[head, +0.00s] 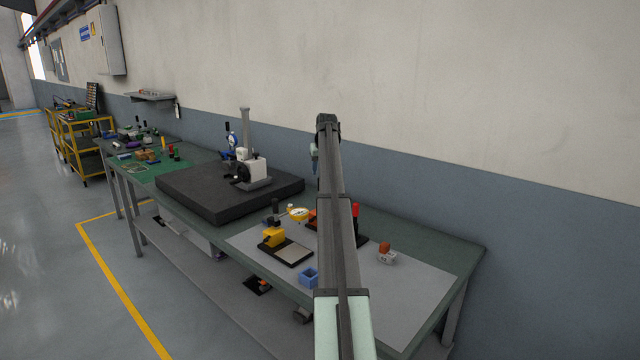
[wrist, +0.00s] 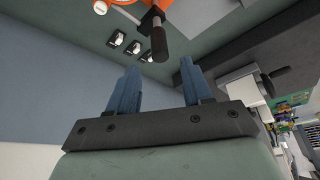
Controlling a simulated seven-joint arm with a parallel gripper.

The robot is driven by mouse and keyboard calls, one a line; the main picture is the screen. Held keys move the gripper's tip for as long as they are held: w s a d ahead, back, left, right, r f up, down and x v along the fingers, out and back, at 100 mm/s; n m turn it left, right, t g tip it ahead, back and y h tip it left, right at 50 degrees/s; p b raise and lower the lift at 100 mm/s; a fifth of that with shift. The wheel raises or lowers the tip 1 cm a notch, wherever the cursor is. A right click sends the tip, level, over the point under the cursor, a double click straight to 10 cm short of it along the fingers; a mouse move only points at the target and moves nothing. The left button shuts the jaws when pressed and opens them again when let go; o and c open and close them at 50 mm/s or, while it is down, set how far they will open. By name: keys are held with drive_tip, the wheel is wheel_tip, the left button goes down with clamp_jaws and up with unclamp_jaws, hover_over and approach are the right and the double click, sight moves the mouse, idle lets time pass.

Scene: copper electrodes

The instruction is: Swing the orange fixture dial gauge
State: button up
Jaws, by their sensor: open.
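In the wrist view an orange body (wrist: 185,16) with a pale part and a black rod-like handle is cut off by the top edge. My gripper (wrist: 159,65) is open, its two blue fingers apart with nothing between them. The black handle lies beyond the fingertips and looks apart from them. In the head view my gripper is mostly hidden by my arm.
A yellow block fixture (head: 273,237) on a dark plate, a blue open block (head: 309,276) and a small orange-and-white piece (head: 386,254) stand nearby. A black surface plate (head: 190,190) bearing a gauge stand lies further left. The wall is behind; the mat's front right (head: 420,290) is clear.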

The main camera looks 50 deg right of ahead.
drive_tip(key=x, duration=0.7)
drive_tip(key=shift+f, duration=0.3)
clamp_jaws()
idle(0.4)
